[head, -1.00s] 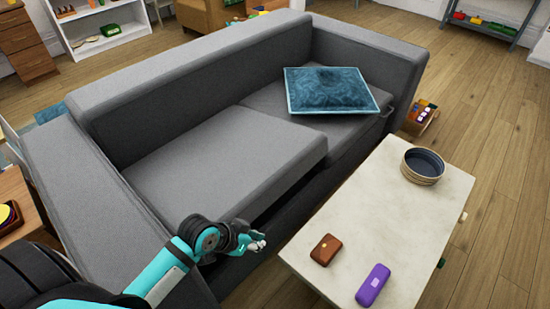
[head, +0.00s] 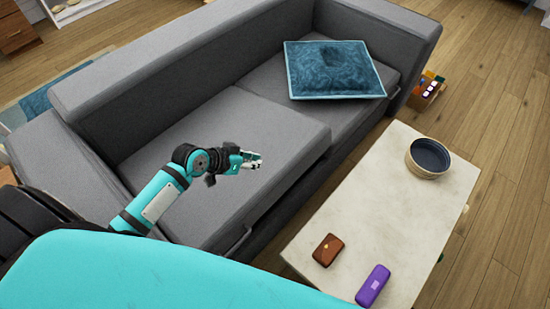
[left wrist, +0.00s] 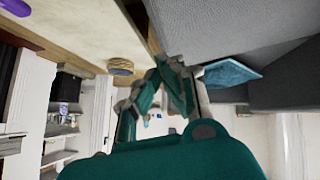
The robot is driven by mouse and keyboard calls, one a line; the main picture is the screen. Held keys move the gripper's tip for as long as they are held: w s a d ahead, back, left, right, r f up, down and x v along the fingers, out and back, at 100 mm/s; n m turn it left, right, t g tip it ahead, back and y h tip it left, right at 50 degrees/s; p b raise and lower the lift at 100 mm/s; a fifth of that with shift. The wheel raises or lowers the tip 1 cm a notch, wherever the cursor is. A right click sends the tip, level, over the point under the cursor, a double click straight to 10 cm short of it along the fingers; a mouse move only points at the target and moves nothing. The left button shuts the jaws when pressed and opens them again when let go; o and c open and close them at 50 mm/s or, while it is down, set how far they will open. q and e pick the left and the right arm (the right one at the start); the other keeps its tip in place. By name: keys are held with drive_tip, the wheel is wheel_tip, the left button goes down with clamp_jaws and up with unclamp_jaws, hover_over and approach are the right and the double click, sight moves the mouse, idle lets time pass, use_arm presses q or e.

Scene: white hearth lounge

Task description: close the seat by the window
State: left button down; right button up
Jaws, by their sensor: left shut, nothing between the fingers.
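The grey sofa's left seat (head: 225,145) lies low, close to level with the right seat (head: 275,92). A loop or strap (head: 236,241) shows at its front edge. Whether it is fully flush I cannot tell, as my arm covers part of it. My left gripper (head: 257,160) is shut and empty; in the head view it appears over the left seat, and contact is unclear. It also shows in the left wrist view (left wrist: 178,84), with the grey sofa (left wrist: 230,30) beyond it. My right gripper is not in view. No window shows in the head view.
A blue cushion (head: 333,70) lies on the right seat. A pale low table (head: 370,205) stands in front of the sofa, bearing a round bowl (head: 428,157), a brown case (head: 328,250) and a purple case (head: 373,286). A narrow floor gap separates sofa and table.

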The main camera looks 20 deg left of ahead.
use_arm(q)
drive_tip(key=b, duration=0.1)
hover_over(279, 188)
drive_tip(key=w+a, duration=0.2)
drive_tip(key=f, duration=0.6)
drive_tip(key=shift+s+a+f, duration=0.2)
drive_tip(key=shift+s+d+f, duration=0.1)
drive_tip(key=shift+d+f, duration=0.05)
drive_tip(key=shift+f, duration=0.45)
drive_tip(key=shift+s+d+f, duration=0.1)
drive_tip(key=shift+d+f, duration=0.05)
drive_tip(key=shift+f, duration=0.4)
drive_tip(key=shift+d+f, duration=0.15)
drive_tip(key=shift+f, duration=0.65)
drive_tip(key=shift+m+t+y, duration=0.4)
drive_tip(key=shift+y, duration=0.5)
drive_tip(key=f+b, duration=0.1)
drive_tip(key=f, duration=0.1)
drive_tip(key=d+f, duration=0.1)
drive_tip(key=f, duration=0.2)
drive_tip(key=f+b, duration=0.1)
drive_tip(key=f, duration=0.1)
drive_tip(key=shift+s+d+f+b, duration=0.15)
drive_tip(key=shift+s+d+b, duration=0.05)
drive_tip(key=shift+s+b, duration=0.15)
drive_tip(key=shift+d+f, duration=0.2)
drive_tip(key=shift+f, duration=0.1)
